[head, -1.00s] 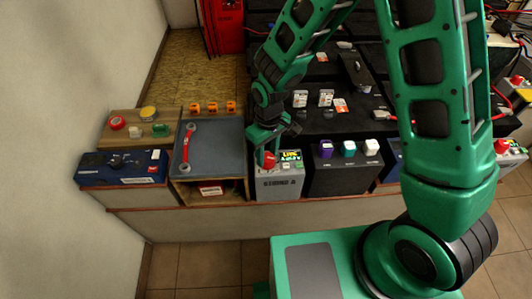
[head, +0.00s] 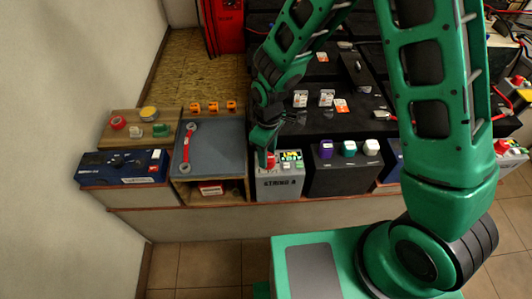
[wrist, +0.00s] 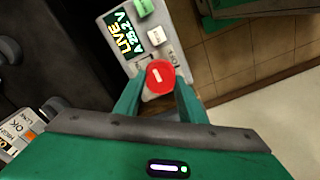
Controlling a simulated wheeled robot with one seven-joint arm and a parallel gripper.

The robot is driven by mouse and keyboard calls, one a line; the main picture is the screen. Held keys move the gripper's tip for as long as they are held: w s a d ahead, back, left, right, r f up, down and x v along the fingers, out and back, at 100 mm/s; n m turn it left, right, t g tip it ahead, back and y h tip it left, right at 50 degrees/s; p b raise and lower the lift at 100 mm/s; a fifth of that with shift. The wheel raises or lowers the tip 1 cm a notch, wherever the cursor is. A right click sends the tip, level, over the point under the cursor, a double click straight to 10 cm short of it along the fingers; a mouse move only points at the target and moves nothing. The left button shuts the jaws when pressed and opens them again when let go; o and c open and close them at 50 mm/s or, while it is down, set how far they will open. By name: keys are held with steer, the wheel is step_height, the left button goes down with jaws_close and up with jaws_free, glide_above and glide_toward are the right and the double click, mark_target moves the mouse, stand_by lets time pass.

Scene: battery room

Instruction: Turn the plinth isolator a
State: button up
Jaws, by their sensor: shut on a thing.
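The plinth isolator a is a grey box (head: 281,184) marked "STRING A", with a red round knob (head: 268,158) on its top left and a small lit display (head: 291,157) beside it. In the wrist view the red knob (wrist: 160,77) shows a short white mark, and the display (wrist: 121,33) reads "LIVE" and "A 25.2 V". My gripper (head: 265,150) is over the knob from above. In the wrist view its two green fingers (wrist: 158,95) stand on either side of the knob, shut on it. The fingertips' contact is partly hidden.
A black box with purple, teal and white caps (head: 347,172) stands right of the isolator. Black battery blocks lie behind.

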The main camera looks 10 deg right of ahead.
mark_target(269, 155)
steer(key=shift+w+d, duration=0.1)
steer(key=o, duration=1)
steer(key=shift+o, duration=0.2)
step_height(269, 155, up, 11)
steer(key=shift+w+f, duration=0.15)
steer(key=shift+d, duration=0.15)
